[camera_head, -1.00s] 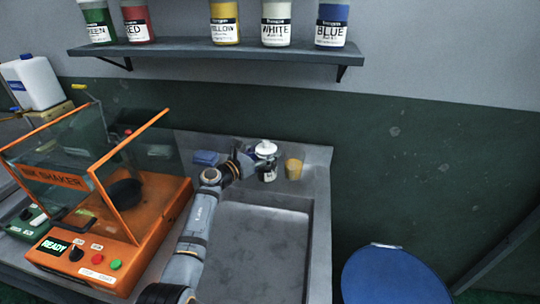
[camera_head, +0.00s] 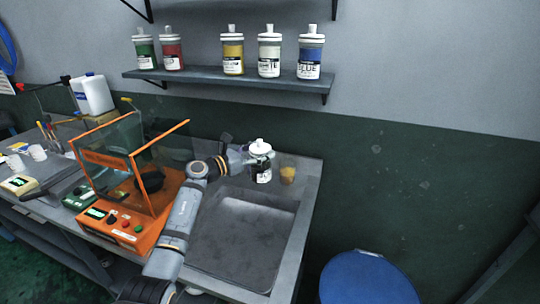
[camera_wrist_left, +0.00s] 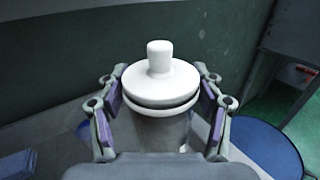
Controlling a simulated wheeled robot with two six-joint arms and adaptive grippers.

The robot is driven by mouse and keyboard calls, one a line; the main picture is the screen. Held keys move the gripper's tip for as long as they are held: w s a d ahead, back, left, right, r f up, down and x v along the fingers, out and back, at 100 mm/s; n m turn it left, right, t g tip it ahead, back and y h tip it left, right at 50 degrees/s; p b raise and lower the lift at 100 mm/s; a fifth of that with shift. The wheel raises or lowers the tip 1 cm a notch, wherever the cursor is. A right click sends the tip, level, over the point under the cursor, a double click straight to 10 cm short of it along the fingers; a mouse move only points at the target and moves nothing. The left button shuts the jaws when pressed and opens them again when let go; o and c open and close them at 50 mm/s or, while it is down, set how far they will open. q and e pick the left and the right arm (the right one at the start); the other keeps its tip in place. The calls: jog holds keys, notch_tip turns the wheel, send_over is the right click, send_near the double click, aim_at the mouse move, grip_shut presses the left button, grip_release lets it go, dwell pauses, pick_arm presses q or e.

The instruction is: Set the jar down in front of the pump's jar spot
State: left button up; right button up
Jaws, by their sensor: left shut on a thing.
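My left gripper (camera_head: 250,159) is shut on a jar (camera_head: 261,172) with a white knobbed lid and a dark label. It holds the jar upright near the back edge of the sink. In the left wrist view the jar (camera_wrist_left: 158,95) stands between the purple-padded fingers (camera_wrist_left: 160,120). I cannot tell whether the jar's base touches the counter. The pump and its jar spot cannot be made out. My right gripper is not in view.
An orange shaker (camera_head: 135,218) with a glass cover stands left of the sink (camera_head: 242,235). A tan cup (camera_head: 287,174) is just right of the jar. Several paint jars line the shelf (camera_head: 225,80). A blue stool (camera_head: 366,280) stands at lower right.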

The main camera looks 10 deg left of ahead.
aim_at(262, 169)
pick_arm(q)
jog(key=shift+a, duration=0.1)
jog(key=shift+n+t+y, duration=0.4)
jog(key=s+f, duration=0.1)
jog(key=d+f, duration=0.1)
jog(key=f, duration=0.1)
jog(key=s+d+f, duration=0.1)
jog(key=f, duration=0.1)
jog(key=shift+s, duration=0.3)
jog(key=s+a+f+n+t+y, duration=0.2)
jog(key=s+f+n+y, duration=0.2)
jog(key=s, duration=0.6)
jog(key=s+a+f+n+t+y, duration=0.2)
jog(key=s+f+y, duration=0.5)
jog(key=s, duration=0.4)
jog(key=shift+a+f+n, duration=0.5)
jog(key=shift+a+n, duration=0.05)
jog(key=shift+n, duration=0.35)
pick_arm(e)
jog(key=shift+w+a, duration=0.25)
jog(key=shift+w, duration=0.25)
